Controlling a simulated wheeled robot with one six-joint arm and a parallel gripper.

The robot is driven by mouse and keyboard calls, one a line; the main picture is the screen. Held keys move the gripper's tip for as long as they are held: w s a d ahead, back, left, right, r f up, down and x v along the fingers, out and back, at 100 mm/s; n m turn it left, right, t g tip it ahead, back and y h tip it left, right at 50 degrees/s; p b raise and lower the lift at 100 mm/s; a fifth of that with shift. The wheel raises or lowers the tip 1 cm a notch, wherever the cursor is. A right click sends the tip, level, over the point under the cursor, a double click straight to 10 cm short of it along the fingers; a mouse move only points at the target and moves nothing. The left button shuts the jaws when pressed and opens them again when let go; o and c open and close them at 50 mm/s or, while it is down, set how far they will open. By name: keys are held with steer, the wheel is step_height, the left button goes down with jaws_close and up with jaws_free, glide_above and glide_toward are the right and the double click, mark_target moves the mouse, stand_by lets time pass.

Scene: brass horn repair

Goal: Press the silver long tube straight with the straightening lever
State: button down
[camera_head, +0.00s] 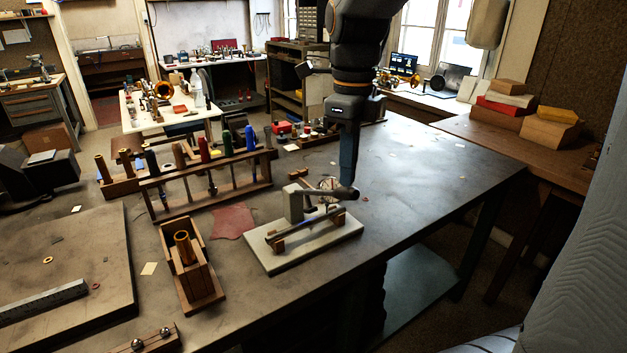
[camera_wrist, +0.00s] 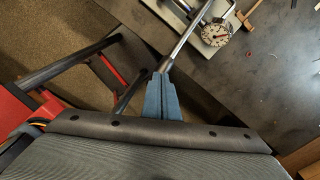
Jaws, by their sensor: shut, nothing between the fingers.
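The straightening fixture has a pale base plate (camera_head: 340,236), an upright block (camera_head: 293,204) and a lever (camera_head: 338,192) with a dark grip pointing right. A slender tube (camera_head: 322,218) lies across wooden supports on the plate, under the lever; any bend is too small to tell. My gripper (camera_head: 348,184) is shut and empty, pointing down at the lever's grip end. In the wrist view, its blue fingertips (camera_wrist: 163,76) are together and meet the end of a shiny rod, apparently the lever (camera_wrist: 188,37). Whether they touch it I cannot tell. A dial gauge (camera_wrist: 216,34) sits beside the rod.
A wooden rack (camera_head: 208,188) with several coloured-handled tools stands behind left. A wooden holder (camera_head: 190,270) with a brass piece and a red cloth (camera_head: 233,221) lie left of the fixture. The workbench (camera_head: 430,170) is mostly clear to the right.

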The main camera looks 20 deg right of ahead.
mark_target(354, 188)
steer(key=shift+s+d+f+b, duration=0.1)
steer(key=shift+s+f+b, duration=0.15)
steer(key=shift+f, duration=0.35)
steer(key=shift+s+d+f+b, duration=0.15)
steer(key=shift+s+f, duration=0.1)
steer(key=shift+f, duration=0.35)
steer(key=shift+s+f+b, duration=0.25)
steer(key=shift+f+b, duration=0.05)
steer(key=shift+f, duration=0.45)
steer(key=shift+s+f+b, duration=0.2)
steer(key=shift+f+b, duration=0.1)
steer(key=shift+f, duration=0.4)
steer(key=shift+f, duration=0.1)
steer(key=shift+s+d+f+b, duration=0.15)
steer(key=shift+f+b, duration=0.15)
steer(key=shift+f, duration=0.4)
steer(key=shift+s+f+b, duration=0.1)
steer(key=shift+f+b, duration=0.2)
steer(key=shift+f, duration=0.45)
